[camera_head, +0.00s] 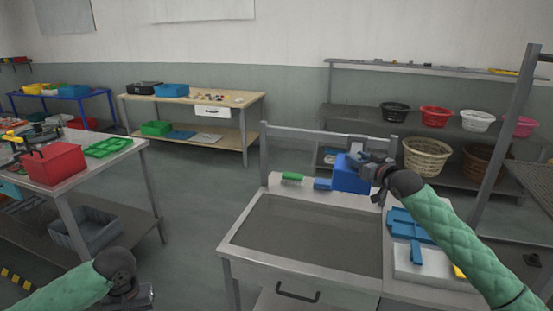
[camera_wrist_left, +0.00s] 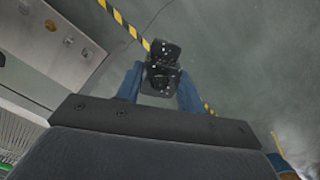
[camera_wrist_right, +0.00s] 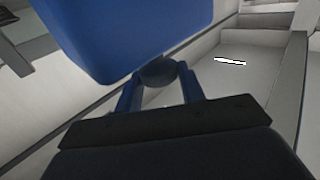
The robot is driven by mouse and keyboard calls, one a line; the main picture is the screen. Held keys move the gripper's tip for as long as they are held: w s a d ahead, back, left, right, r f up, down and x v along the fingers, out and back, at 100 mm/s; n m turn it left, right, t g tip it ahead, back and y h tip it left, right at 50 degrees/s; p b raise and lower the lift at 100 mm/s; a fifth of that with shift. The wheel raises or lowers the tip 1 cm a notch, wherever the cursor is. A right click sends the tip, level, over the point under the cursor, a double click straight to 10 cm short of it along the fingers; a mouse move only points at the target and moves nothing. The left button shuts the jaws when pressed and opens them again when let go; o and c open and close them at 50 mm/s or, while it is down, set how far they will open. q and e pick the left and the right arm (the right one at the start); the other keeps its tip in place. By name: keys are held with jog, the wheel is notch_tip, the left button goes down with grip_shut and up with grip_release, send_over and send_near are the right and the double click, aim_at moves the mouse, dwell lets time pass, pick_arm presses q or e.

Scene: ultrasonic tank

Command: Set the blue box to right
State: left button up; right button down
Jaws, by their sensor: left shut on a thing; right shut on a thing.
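The blue box (camera_head: 349,178) is at the back right of the tank table, beside the tank basin (camera_head: 305,235). My right gripper (camera_head: 374,168) is at the box's right side. In the right wrist view the fingers (camera_wrist_right: 160,85) are shut on a dark rounded part against the blue box (camera_wrist_right: 130,30). I cannot tell whether the box rests on the rim or hangs just above it. My left gripper (camera_head: 135,295) is low at the left, away from the tank. In the left wrist view its fingers (camera_wrist_left: 160,85) are shut on a small black speckled object (camera_wrist_left: 164,62).
A green brush (camera_head: 292,177) and a blue brush (camera_head: 322,184) lie on the back rim. A red bin (camera_head: 54,163) stands on the left table. Baskets (camera_head: 434,117) fill the back shelf.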

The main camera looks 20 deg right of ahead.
pick_arm(q)
jog(key=shift+a, duration=0.1)
pick_arm(e)
jog(key=shift+d, duration=0.1)
jog(key=c, duration=1)
grip_release()
pick_arm(q)
jog(key=shift+d, duration=0.2)
pick_arm(e)
jog(key=shift+o, duration=0.6)
jog(key=shift+s+d, duration=0.2)
jog(key=shift+d, duration=0.05)
jog(key=shift+a, duration=0.1)
pick_arm(q)
jog(key=shift+a+f, duration=0.1)
pick_arm(e)
jog(key=shift+f, duration=0.1)
pick_arm(q)
jog(key=shift+f+b, duration=0.2)
jog(key=shift+b, duration=0.1)
pick_arm(e)
jog(key=shift+s, duration=0.35)
pick_arm(q)
jog(key=shift+f+b, duration=2.25)
jog(key=shift+b, duration=0.05)
pick_arm(e)
jog(key=s+d, duration=0.2)
jog(key=s, duration=0.9)
jog(key=shift+d, duration=0.2)
